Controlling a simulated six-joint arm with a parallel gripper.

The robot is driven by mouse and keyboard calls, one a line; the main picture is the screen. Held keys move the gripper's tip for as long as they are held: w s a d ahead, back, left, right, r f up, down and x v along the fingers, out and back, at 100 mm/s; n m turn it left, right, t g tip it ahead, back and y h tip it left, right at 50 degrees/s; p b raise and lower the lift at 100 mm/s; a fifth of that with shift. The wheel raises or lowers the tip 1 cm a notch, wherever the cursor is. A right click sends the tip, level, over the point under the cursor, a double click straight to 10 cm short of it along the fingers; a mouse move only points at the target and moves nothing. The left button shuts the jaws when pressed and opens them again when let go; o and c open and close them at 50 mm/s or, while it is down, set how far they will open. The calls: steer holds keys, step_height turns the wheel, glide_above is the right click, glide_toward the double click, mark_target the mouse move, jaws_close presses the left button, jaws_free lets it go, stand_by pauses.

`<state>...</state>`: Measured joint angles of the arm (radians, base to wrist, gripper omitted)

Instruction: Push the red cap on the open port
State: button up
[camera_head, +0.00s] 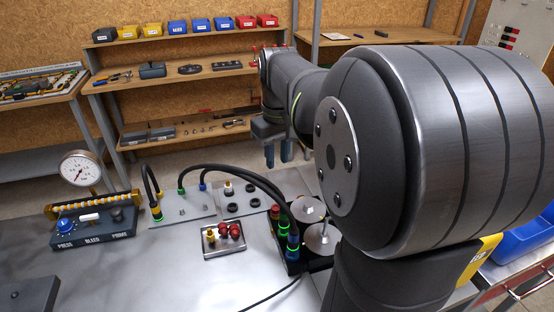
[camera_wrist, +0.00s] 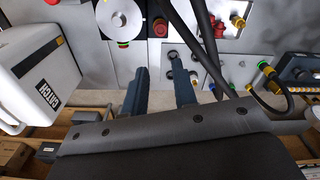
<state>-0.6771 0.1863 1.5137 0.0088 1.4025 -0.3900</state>
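Several red caps (camera_head: 222,231) sit on a small tray (camera_head: 224,250) beside a yellow one on the bench. Red caps (camera_wrist: 237,20) also show at the top right of the wrist view. My gripper (camera_head: 279,155) is above and behind the bench fittings in the head view. In the wrist view its two fingers (camera_wrist: 159,66) are apart with nothing between them. I cannot tell which port is open.
Black hoses (camera_head: 240,174) arch over a plate with dark round ports (camera_head: 240,198). A pressure gauge (camera_head: 81,168) and blue control box (camera_head: 92,226) stand at left. A white case (camera_wrist: 38,62) is at left in the wrist view.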

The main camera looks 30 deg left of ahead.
mark_target(276, 207)
steer(key=shift+f+m, duration=0.25)
steer(key=shift+m, duration=0.25)
steer(key=c, duration=0.3)
steer(key=f+m, duration=0.2)
steer(key=m, duration=0.1)
steer(key=f+m, duration=0.2)
steer(key=m, duration=0.2)
steer(key=f+m, duration=0.2)
steer(key=m, duration=0.2)
steer(key=shift+w+a, duration=0.2)
steer(key=shift+a, duration=0.1)
jaws_close()
step_height(276, 207, down, 2)
steer(key=m, duration=0.3)
steer(key=shift+f, duration=3.25)
steer(key=shift+r, duration=3.55)
steer(key=shift+f, duration=0.1)
